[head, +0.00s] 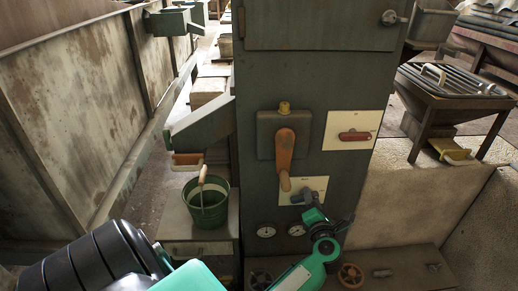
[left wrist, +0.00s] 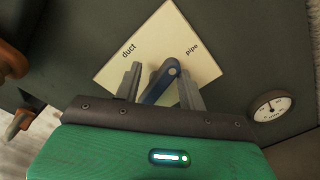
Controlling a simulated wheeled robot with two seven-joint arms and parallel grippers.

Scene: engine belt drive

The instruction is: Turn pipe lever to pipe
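A pale plate (head: 317,184) is fixed low on the dark cabinet front. In the left wrist view the plate (left wrist: 150,42) reads "duct" on the left and "pipe" on the right. A blue lever (left wrist: 154,92) lies over it, slanting, its rounded end below and left of the word "pipe". My left gripper (head: 308,201) is at the plate's lower part in the head view and partly hides it. In the left wrist view the fingers of my left gripper (left wrist: 159,76) stand apart on either side of the lever, with visible gaps. My right gripper is not seen.
Above the plate are an orange handle (head: 285,152) and a red lever (head: 354,136) on another plate. Two gauges (head: 266,231) sit below. A green bucket (head: 207,212) stands on a box to the left. Handwheels (head: 350,275) are low down.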

